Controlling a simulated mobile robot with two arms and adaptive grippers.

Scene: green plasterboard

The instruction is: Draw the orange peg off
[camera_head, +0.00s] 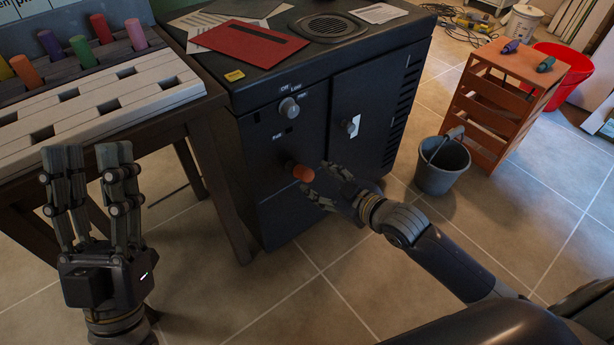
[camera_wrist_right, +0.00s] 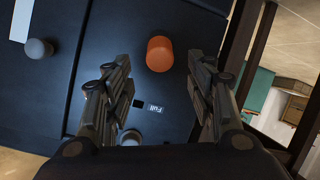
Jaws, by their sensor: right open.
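An orange peg (camera_head: 300,172) sticks out from the front of the black cabinet (camera_head: 290,215), below a knob. In the right wrist view the orange peg (camera_wrist_right: 160,54) shows its round end between and just beyond my fingertips. My right gripper (camera_head: 326,184) is open, close to the peg's right side in the head view, with no finger visibly closed on it. It also shows in the right wrist view (camera_wrist_right: 160,75) with its two fingers apart. My left gripper (camera_head: 90,152) is open and empty, beside the slotted white board at the left.
A slotted white board (camera_head: 100,106) lies on a dark table, with several coloured pegs behind it, one of them orange (camera_head: 26,72). A knob (camera_head: 289,108) and another knob (camera_head: 351,126) stick out from the cabinet. A grey bucket (camera_head: 443,170) and a wooden crate (camera_head: 500,95) stand to the right.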

